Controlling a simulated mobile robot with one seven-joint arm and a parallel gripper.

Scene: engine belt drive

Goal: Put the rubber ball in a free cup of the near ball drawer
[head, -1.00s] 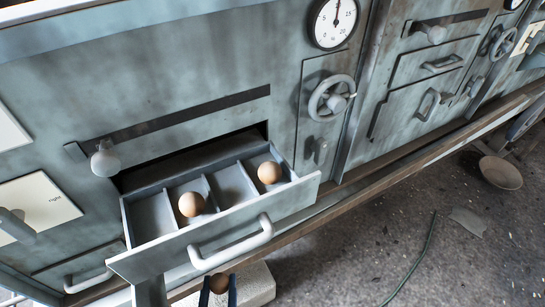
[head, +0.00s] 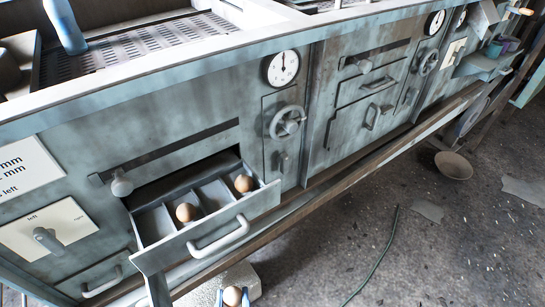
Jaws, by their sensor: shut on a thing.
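The near ball drawer (head: 262,203) is pulled open from the grey-green cabinet and is split into a row of compartments. A brown ball (head: 187,212) sits in the second compartment from the left, and another brown ball (head: 244,183) sits in the rightmost one. The leftmost compartment (head: 154,226) and the third compartment (head: 214,194) look empty. My gripper (head: 232,297) is at the bottom edge, below and in front of the drawer handle. The rest of my gripper is cut off.
A pale block (head: 215,283) lies below the drawer by my gripper. A round knob (head: 122,186) juts out above the drawer's left end. A handwheel (head: 287,122) and a gauge (head: 283,67) are to the right. A bowl (head: 453,165) and a green hose (head: 378,258) lie on the open floor.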

